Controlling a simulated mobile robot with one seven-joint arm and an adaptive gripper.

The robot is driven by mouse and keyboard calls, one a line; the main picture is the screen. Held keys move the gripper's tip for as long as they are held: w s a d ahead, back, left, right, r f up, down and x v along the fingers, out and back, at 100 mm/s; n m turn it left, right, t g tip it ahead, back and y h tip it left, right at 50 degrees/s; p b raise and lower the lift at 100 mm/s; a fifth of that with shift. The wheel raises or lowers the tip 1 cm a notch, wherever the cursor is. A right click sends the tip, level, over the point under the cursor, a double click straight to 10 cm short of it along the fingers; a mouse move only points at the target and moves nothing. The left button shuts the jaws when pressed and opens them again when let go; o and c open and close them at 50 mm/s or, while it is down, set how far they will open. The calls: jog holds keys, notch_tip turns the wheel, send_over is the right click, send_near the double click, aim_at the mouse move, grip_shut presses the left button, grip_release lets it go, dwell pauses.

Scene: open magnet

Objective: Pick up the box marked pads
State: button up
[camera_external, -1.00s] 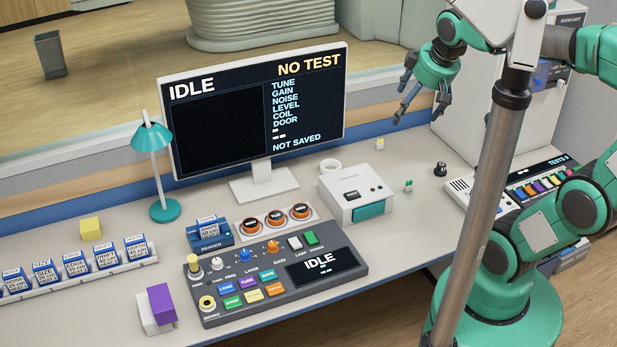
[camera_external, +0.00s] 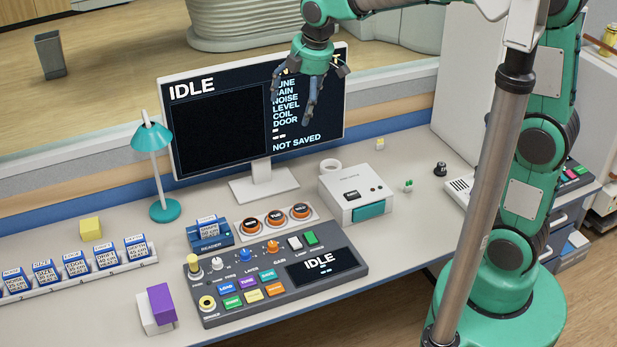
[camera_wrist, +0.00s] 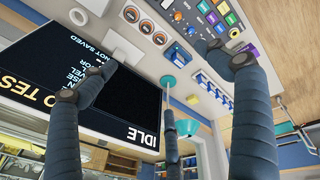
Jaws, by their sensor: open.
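No box with a readable "pads" mark shows in either view. A white box-shaped unit (camera_external: 356,198) with a teal front stands on the desk right of the monitor; the small print on its top is too small to read. My gripper (camera_external: 311,92) is open and empty, high above the desk in front of the monitor's right part. Its spread fingers also show in the wrist view (camera_wrist: 165,85), with nothing between them.
The monitor (camera_external: 215,125) reads IDLE. A control panel (camera_external: 225,310), a reader (camera_external: 209,236), a rack of blue-and-white cartridges (camera_external: 80,278), a teal lamp (camera_external: 150,140), a yellow cube (camera_external: 90,228) and a purple-and-white block (camera_external: 160,305) stand on the desk.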

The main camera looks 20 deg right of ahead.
jog(key=w+a+f+n+p, duration=0.1)
jog(key=a+f+n, duration=0.2)
jog(key=a, duration=0.4)
jog(key=w+a+f+n, duration=0.2)
jog(key=a+f, duration=0.1)
jog(key=a, duration=0.4)
jog(key=n+g+h+p, duration=0.1)
jog(key=n+g+p, duration=0.2)
jog(key=n, duration=1.1)
send_over(156, 299)
notch_tip(156, 299, down, 27)
jog(key=shift+f, duration=0.2)
jog(key=shift+f, duration=4.1)
jog(key=shift+f, duration=2.65)
